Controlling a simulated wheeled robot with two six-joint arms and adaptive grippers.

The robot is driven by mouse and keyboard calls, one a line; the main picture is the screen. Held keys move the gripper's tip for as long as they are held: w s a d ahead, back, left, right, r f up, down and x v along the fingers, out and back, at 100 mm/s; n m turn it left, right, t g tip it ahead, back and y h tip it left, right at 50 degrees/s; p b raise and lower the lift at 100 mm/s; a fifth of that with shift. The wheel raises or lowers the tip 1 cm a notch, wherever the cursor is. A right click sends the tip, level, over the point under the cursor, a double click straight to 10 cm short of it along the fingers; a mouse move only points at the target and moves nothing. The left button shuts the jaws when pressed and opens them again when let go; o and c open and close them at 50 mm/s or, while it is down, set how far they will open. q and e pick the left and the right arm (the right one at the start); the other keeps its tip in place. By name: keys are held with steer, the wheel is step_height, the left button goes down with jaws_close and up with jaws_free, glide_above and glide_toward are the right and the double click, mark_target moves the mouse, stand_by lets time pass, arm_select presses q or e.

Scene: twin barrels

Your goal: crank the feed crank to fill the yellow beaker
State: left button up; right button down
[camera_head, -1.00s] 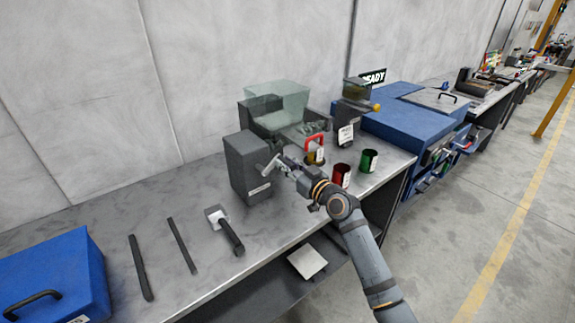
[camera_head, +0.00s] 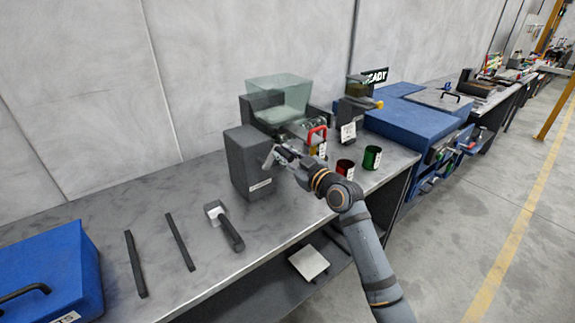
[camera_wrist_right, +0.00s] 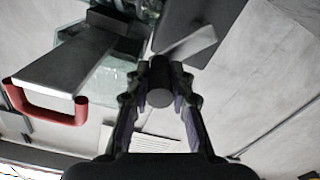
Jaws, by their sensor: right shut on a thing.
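A dark grey feed box (camera_head: 247,165) stands on the bench, with a pale crank arm (camera_head: 268,160) on its right side. My right gripper (camera_head: 282,154) is at this crank. In the right wrist view it is shut on the dark round crank handle (camera_wrist_right: 159,80), and the pale crank arm (camera_wrist_right: 190,44) runs up from it. The yellow beaker (camera_head: 313,151) is mostly hidden behind my gripper and beside a red handle (camera_head: 318,131); its fill cannot be seen. My left gripper is not in view.
A clear hopper (camera_head: 278,97) stands behind the box. A red beaker (camera_head: 345,168) and a green beaker (camera_head: 372,157) stand right of my wrist. Dark bars (camera_head: 180,242) and a hammer-like tool (camera_head: 225,226) lie on the bench. A blue case (camera_head: 50,270) is front left.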

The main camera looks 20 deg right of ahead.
steer(key=shift+s+a+r+n+b, duration=0.1)
steer(key=shift+s+a+n+b, duration=0.25)
steer(key=shift+a+n+b, duration=1.15)
steer(key=shift+s+a+r+n+b, duration=0.1)
steer(key=shift+s+a+n+b, duration=0.25)
steer(key=shift+n+b, duration=1.4)
steer(key=shift+s+a+n+b, duration=0.3)
steer(key=shift+a+n+b, duration=0.5)
steer(key=shift+n, duration=1.65)
steer(key=shift+a, duration=0.15)
steer(key=c, duration=1.2)
jaws_free()
steer(key=shift+o, duration=0.2)
steer(key=shift+r, duration=0.1)
steer(key=shift+s, duration=0.1)
